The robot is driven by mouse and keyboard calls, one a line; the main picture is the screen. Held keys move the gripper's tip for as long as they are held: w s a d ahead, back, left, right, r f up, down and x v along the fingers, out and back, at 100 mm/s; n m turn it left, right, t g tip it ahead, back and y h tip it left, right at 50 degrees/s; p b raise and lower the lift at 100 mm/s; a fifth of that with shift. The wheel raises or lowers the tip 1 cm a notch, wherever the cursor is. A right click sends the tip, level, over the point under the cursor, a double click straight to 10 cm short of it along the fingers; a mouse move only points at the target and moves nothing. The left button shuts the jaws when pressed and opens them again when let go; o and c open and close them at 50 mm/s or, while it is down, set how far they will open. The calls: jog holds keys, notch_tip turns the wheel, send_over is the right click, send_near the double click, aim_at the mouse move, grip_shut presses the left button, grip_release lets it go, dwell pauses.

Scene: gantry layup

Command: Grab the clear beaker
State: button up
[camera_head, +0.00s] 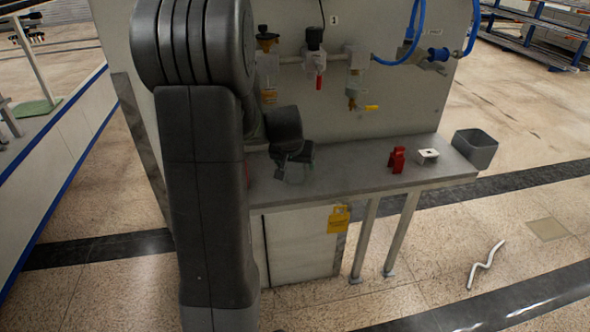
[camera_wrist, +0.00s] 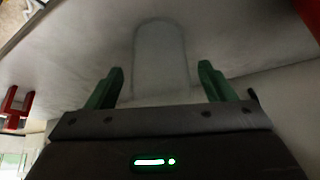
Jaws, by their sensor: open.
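The clear beaker (camera_wrist: 160,58) shows faintly in the wrist view, between and beyond the two green fingers. In the head view it is a faint see-through shape (camera_head: 295,175) on the grey bench (camera_head: 350,178), just below my gripper and partly hidden by it. My gripper (camera_wrist: 161,72) is open, with one finger on each side of the beaker's outline. There seems to be a gap on both sides; I cannot tell how deep the beaker sits between the fingers. In the head view my gripper (camera_head: 293,157) is low over the bench's left part.
A red object (camera_head: 397,160), a white block with a hole (camera_head: 428,156) and a grey bin (camera_head: 475,148) are toward the bench's right end. A panel with valves (camera_head: 315,60) and blue hoses stands behind. The bench between my gripper and the red object is clear.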

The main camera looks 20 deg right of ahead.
jog(key=shift+x, duration=1.3)
jog(key=c, duration=1.1)
jog(key=shift+o, duration=0.2)
jog(key=shift+r, duration=0.2)
